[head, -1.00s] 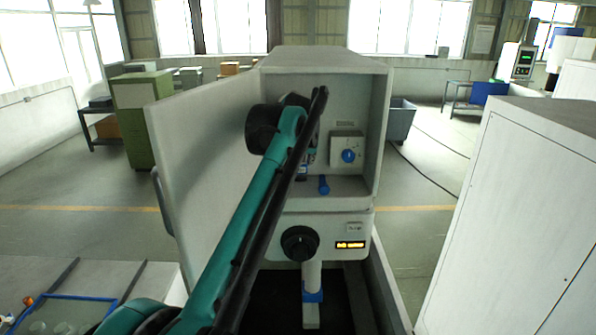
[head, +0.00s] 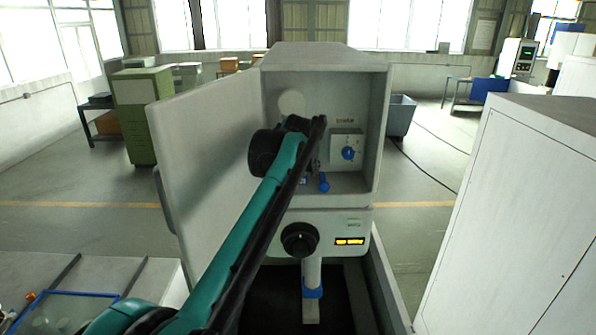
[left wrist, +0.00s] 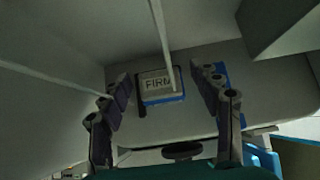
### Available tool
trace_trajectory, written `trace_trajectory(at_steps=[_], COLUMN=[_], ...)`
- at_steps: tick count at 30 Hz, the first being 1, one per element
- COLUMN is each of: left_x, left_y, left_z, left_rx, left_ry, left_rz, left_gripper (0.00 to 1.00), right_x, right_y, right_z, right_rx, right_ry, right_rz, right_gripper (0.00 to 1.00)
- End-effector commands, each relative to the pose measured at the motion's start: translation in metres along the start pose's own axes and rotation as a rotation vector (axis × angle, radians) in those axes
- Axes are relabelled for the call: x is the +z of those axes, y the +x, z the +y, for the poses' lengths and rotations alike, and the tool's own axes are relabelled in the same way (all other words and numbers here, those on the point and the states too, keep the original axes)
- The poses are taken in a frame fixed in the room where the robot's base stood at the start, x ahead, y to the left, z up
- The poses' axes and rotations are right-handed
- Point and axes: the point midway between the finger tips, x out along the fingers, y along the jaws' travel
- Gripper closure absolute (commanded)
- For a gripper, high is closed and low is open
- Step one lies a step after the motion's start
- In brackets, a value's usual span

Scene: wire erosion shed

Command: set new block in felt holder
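My left arm reaches into the open grey cabinet (head: 325,60), and its wrist hides most of the left gripper in the head view. In the left wrist view my left gripper (left wrist: 168,92) is open, with a finger on each side. Between the fingers, beyond the tips, is a pale block-like piece marked "FIRM" (left wrist: 157,84) with a blue lower edge. Gaps show between it and both fingers. I cannot tell whether it is the new block, the felt holder, or one in the other. A thin pale rod crosses in front of it. My right gripper is not in view.
The cabinet door (head: 205,170) stands open on the left. A box with a blue knob (head: 348,153) is on the inner back wall, with a small blue item (head: 324,182) below it. A black knob (head: 300,240) is on the front. A white cabinet (head: 525,210) stands at right.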

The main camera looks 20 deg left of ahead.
Motion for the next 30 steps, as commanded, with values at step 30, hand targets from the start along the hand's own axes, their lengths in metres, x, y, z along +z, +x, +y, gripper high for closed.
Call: trace_trajectory(at_steps=[30], left_x=[0.002], left_y=[-0.121], left_z=[0.0], left_rx=[0.0], left_ry=[0.0], left_rz=[0.0], left_gripper=[0.37], right_x=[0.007], right_y=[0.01], right_z=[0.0], right_rx=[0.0], right_ry=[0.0], right_rz=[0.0], right_gripper=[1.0])
